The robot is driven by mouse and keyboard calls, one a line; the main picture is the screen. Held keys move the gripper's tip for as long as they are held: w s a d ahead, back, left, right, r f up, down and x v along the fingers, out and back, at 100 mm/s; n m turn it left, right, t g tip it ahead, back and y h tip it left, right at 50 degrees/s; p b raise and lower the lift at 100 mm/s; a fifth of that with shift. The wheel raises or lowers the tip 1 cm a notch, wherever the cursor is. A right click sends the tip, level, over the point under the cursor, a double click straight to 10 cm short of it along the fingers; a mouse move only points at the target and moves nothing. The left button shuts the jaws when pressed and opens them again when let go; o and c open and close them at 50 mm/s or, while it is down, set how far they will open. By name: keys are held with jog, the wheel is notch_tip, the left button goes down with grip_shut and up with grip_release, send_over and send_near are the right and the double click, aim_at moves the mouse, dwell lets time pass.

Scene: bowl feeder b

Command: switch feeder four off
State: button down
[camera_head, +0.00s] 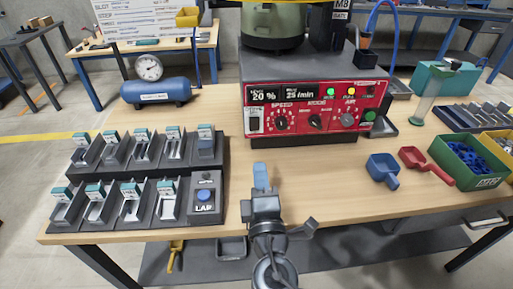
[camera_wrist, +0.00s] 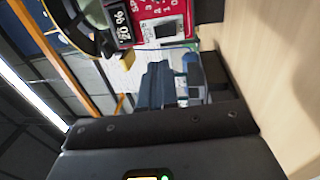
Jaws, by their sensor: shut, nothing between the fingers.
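The feeder's red control panel (camera_head: 315,108) faces me on the bench, below the bowl (camera_head: 275,25). A black rocker switch (camera_head: 254,121) sits at its left end, beside the speed knob (camera_head: 282,122); mode and air knobs are further right. The displays are lit, reading 20 % and 25 /min. A green and a yellow lamp glow. I cannot read a feeder number; a plate says M8. My gripper (camera_head: 261,172) is shut and empty, in front of the panel below the switch and apart from it. The wrist view shows its fingers (camera_wrist: 172,84) and the switch (camera_wrist: 168,29), turned sideways.
Left are parts trays (camera_head: 130,205) and a lap counter box (camera_head: 205,198). A blue air tank (camera_head: 157,90) with a gauge stands behind. Right are a blue scoop (camera_head: 382,168), a red scoop (camera_head: 425,165) and a green bin (camera_head: 468,160). Bare wood lies before the panel.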

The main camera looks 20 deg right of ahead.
aim_at(254, 121)
jog(key=p+x, duration=0.2)
jog(key=x, duration=1)
jog(key=shift+w+d+r, duration=0.1)
jog(key=shift+w+r, duration=0.05)
jog(key=shift+w, duration=0.15)
jog(key=shift+w+d, duration=0.15)
jog(key=shift+w, duration=0.25)
jog(key=shift+w, duration=0.1)
jog(key=shift+r, duration=0.15)
